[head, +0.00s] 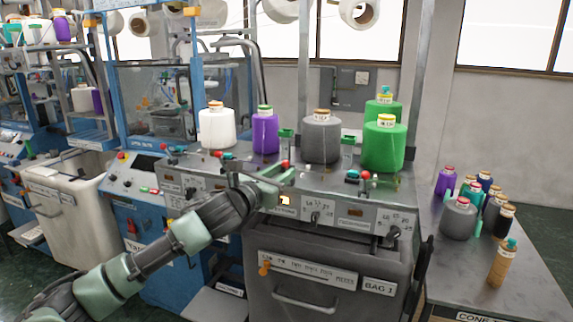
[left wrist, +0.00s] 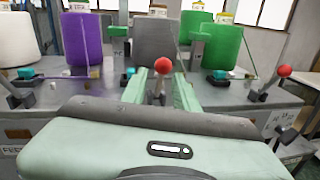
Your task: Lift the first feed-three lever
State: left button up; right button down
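A lever with a red ball knob (left wrist: 162,66) stands on the grey machine's front panel (head: 335,205). It also shows in the head view (head: 285,164). My left gripper (head: 281,172) reaches in from the left. In the left wrist view its two pale green fingers (left wrist: 160,84) are apart, one on each side of this lever, with gaps between. Another red-knobbed lever (left wrist: 284,71) stands to the right, seen in the head view too (head: 365,175). A third lever's red knob (head: 228,157) is to the left. The panel labels are too small to read surely. My right gripper is not in view.
Behind the levers stand white (head: 217,129), purple (head: 265,132), grey (head: 321,138) and green (head: 384,146) yarn cones. A side table (head: 480,265) with several cones is at the right. A bin (head: 310,285) sits below the panel.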

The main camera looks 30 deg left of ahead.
pick_arm(q)
jog(key=shift+w+p, duration=0.3)
jog(key=shift+w, duration=1.1)
grip_shut()
jog(key=shift+a, duration=0.1)
